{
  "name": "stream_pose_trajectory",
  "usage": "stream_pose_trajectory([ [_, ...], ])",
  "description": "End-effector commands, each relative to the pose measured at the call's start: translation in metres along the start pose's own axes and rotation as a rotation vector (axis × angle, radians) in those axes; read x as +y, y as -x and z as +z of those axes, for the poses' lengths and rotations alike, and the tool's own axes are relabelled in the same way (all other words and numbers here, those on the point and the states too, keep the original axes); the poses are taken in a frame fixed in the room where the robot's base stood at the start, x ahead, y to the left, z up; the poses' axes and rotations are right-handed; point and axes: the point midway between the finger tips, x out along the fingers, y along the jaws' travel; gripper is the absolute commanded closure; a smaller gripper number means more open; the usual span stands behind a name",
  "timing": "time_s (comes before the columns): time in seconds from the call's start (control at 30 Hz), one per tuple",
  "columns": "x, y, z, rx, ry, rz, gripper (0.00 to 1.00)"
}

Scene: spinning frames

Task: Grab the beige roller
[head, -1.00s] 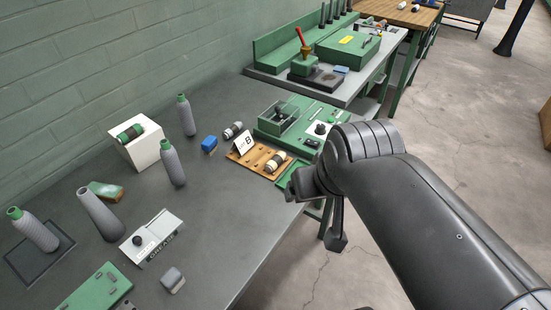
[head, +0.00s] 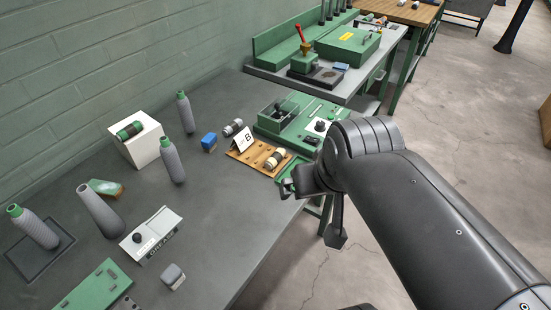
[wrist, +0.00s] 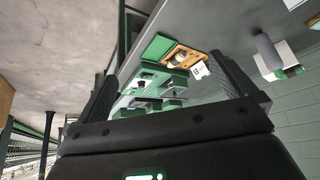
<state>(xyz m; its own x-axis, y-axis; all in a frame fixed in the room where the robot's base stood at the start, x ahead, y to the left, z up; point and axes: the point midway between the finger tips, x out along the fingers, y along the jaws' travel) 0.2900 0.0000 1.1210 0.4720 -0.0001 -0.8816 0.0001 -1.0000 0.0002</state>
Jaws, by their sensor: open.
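My gripper (head: 287,188) is just in front of and to the right of the board in the head view, apart from the roller. In the wrist view its fingers (wrist: 167,68) are spread wide with nothing between them close up.
Grey bottles (head: 172,163), a white block (head: 143,148) and a white device (head: 150,235) stand farther left.

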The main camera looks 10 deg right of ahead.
Motion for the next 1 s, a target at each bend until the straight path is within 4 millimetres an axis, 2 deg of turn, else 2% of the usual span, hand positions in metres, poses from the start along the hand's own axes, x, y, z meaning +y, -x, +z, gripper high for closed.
stream_pose_trajectory([
  [0.17, 0.0, -0.002, -0.011, -0.021, 0.029, -0.001, 0.0],
  [0.47, -0.004, -0.028, -0.075, -0.142, 0.217, -0.018, 0.0],
  [0.77, -0.008, -0.08, -0.138, -0.268, 0.422, -0.06, 0.0],
  [1.0, -0.013, -0.138, -0.178, -0.365, 0.583, -0.113, 0.0],
])
